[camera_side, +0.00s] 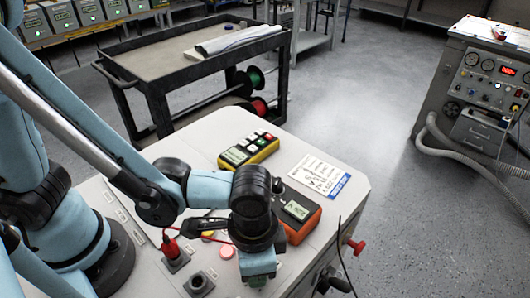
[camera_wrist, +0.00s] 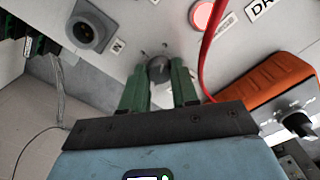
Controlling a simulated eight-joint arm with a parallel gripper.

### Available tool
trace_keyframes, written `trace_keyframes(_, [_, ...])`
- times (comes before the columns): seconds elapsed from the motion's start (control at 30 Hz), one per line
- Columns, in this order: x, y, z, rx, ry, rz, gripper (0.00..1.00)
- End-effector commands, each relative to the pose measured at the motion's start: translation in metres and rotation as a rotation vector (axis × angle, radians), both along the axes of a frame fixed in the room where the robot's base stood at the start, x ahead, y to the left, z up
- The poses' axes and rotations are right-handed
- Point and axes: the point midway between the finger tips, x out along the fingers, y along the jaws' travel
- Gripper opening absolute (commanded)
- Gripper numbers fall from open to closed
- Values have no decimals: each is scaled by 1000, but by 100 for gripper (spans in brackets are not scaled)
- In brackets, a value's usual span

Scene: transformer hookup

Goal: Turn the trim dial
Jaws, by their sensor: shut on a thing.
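In the wrist view, a small dark round knob (camera_wrist: 158,68), which looks like the trim dial, stands on the pale panel. My gripper (camera_wrist: 158,78) has its two green fingers closed on either side of it, shut on the knob. No pointer mark on the dial is readable. In the side view, my gripper (camera_side: 257,281) is low over the near edge of the console top (camera_side: 215,140), and my own wrist hides the dial there.
An orange meter (camera_side: 300,214) with a black knob (camera_wrist: 300,123) sits beside my gripper. A red lead (camera_wrist: 209,50) runs close to the fingers. A pink button (camera_wrist: 201,14) and a grey socket (camera_wrist: 92,30) are near. A yellow handheld unit (camera_side: 249,148) and card (camera_side: 320,175) lie beyond.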

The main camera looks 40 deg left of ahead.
Motion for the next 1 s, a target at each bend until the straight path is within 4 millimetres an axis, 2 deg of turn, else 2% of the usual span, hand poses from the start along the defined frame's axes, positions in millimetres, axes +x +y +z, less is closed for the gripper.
trace_keyframes(0.3, [1, 0, 0, -1, -2, 0, 0])
trace_keyframes(0.33, [1, 0, 0, -1, -2, 0, 34])
trace_keyframes(0.47, [0, 0, 0, -1, -2, 0, 53])
trace_keyframes(0.83, [0, 0, 2, -1, -1, 0, 55])
trace_keyframes(1.0, [0, 0, 15, -1, -1, 0, 55])
